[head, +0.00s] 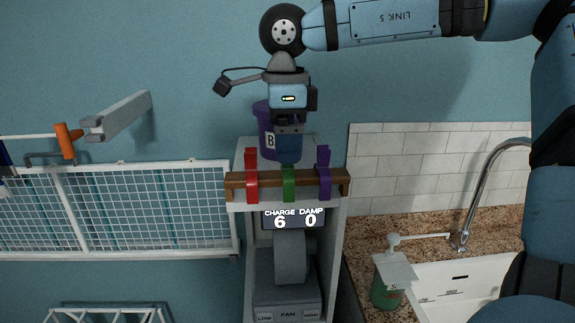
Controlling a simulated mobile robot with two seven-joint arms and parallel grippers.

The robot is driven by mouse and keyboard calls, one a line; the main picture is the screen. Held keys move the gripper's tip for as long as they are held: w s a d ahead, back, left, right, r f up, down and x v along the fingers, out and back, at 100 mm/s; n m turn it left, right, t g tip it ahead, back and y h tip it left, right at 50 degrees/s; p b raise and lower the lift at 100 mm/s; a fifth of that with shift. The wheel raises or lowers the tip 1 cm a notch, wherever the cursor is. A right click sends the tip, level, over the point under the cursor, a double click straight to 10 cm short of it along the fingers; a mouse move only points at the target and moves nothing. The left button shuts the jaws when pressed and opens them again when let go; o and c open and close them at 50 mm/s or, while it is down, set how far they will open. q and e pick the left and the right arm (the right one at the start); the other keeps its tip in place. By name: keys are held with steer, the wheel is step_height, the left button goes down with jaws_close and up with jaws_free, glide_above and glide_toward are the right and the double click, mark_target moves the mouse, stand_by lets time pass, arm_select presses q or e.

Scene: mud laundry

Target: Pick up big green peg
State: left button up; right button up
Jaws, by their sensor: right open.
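The big green peg (289,186) is upright on a wooden bar (268,188) at the top front of a grey machine. It stands between a red peg (251,172) and a purple peg (323,172). My right gripper (289,157) points down directly above the green peg, and is open with nothing seen in it. Its jaws are seen nearly edge-on, so the gap between them is hard to make out. I cannot tell whether they touch the peg top. My left gripper is not in view.
A purple container (265,125) marked B stands behind my right gripper. A sink (455,285), faucet (486,185) and green container (386,293) are at right. A wire rack (120,210) is at left.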

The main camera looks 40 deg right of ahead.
mark_target(288, 167)
steer(key=f+p, duration=0.1)
steer(key=f, duration=0.4)
steer(key=shift+d+f+p, duration=0.2)
steer(key=shift+f+p, duration=0.15)
steer(key=shift+f, duration=0.05)
steer(key=shift+s+a, duration=0.1)
steer(key=c, duration=1)
